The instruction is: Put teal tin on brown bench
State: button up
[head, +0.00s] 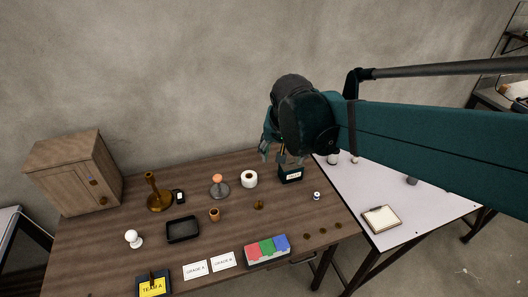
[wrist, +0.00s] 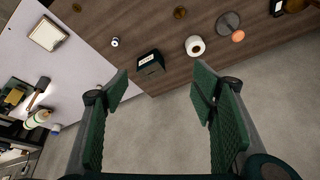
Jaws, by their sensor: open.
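A dark teal box with a white label, which looks like the teal tin (head: 291,175), stands at the back right of the brown bench (head: 110,240), close to its edge. The tin also shows in the wrist view (wrist: 150,64), between and beyond my fingers, on the brown bench top (wrist: 220,64). My gripper (head: 273,152) is in the air above and behind the tin in the head view. In the wrist view my gripper (wrist: 160,75) is wide open, with nothing between its fingers. In the head view the arm partly hides the fingers.
A white paper roll (head: 249,179), a lamp-like stand (head: 219,187) and a small spool (head: 317,196) are near the tin. A black tray (head: 183,230) and a wooden cabinet (head: 75,172) are left.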

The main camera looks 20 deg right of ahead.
jog(key=s+a+n+t+y, duration=0.1)
jog(key=s+a+n, duration=0.1)
jog(key=s, duration=0.4)
jog(key=s+a+n+t, duration=0.1)
jog(key=s+a+n, duration=0.1)
jog(key=s+n, duration=0.2)
jog(key=shift+s+a+r+n+t+y, duration=0.3)
jog(key=shift+s+a+r+t+y, duration=0.1)
jog(key=shift+s, duration=0.95)
